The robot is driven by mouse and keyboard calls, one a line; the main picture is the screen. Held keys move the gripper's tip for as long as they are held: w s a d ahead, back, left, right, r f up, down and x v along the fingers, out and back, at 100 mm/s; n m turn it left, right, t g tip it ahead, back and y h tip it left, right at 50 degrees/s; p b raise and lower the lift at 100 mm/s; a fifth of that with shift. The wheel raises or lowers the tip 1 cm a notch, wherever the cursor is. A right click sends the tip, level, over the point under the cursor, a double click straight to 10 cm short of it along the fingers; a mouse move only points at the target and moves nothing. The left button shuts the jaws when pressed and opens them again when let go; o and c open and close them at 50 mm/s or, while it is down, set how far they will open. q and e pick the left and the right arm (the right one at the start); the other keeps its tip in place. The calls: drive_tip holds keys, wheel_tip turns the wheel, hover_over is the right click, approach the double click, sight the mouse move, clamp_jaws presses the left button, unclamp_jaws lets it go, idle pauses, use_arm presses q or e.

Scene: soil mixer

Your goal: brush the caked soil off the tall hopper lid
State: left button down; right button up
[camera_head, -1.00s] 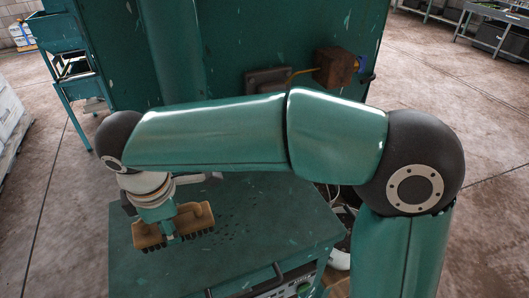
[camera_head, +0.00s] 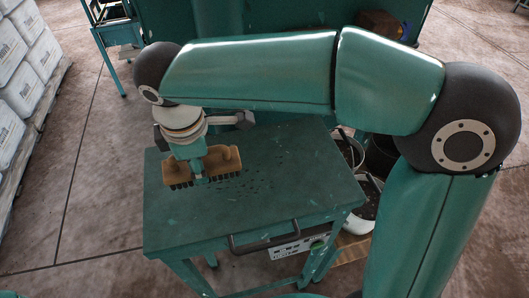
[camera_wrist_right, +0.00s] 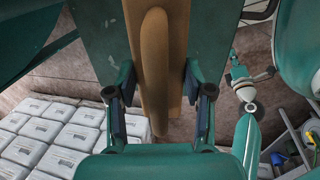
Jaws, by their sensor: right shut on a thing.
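The teal flat top (camera_head: 285,187), which I take to be the hopper lid, has dark specks of soil (camera_head: 262,180) scattered around its middle. A wooden brush (camera_head: 229,158) with dark bristles is over its back left part, bristles down; whether they touch the surface is unclear. My right gripper (camera_head: 198,172) is shut on the brush's handle. In the right wrist view, the fingers (camera_wrist_right: 158,105) stand on both sides of the long wooden handle (camera_wrist_right: 154,60). What looks like my left gripper (camera_wrist_right: 234,65) shows small there, its jaws unclear; it is not in the head view.
A dark bar handle (camera_head: 264,238) and control panel (camera_head: 298,245) are on the lid unit's front. Buckets (camera_head: 368,196) stand close on its right. A tall teal body (camera_head: 300,18) rises behind. Stacked white bags (camera_head: 25,70) lie at left. Open floor (camera_head: 95,190) separates them from the unit.

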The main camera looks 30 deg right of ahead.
drive_tip(key=shift+s+d+m, duration=0.15)
drive_tip(key=shift+s+m, duration=0.05)
drive_tip(key=shift+m, duration=0.1)
drive_tip(key=s+d+r+m+g+p, duration=0.15)
drive_tip(key=d+m, duration=0.25)
drive_tip(key=d, duration=0.6)
drive_tip(key=w+d+r+m+p, duration=0.1)
drive_tip(key=d+r+m, duration=0.25)
drive_tip(key=d, duration=0.65)
wheel_tip(320, 180, down, 6)
drive_tip(key=b, duration=0.4)
drive_tip(key=shift+s+m+b, duration=0.25)
drive_tip(key=shift+m+b, duration=0.15)
drive_tip(key=shift+m, duration=0.05)
drive_tip(key=shift+s+d+g, duration=0.1)
drive_tip(key=shift+g, duration=0.15)
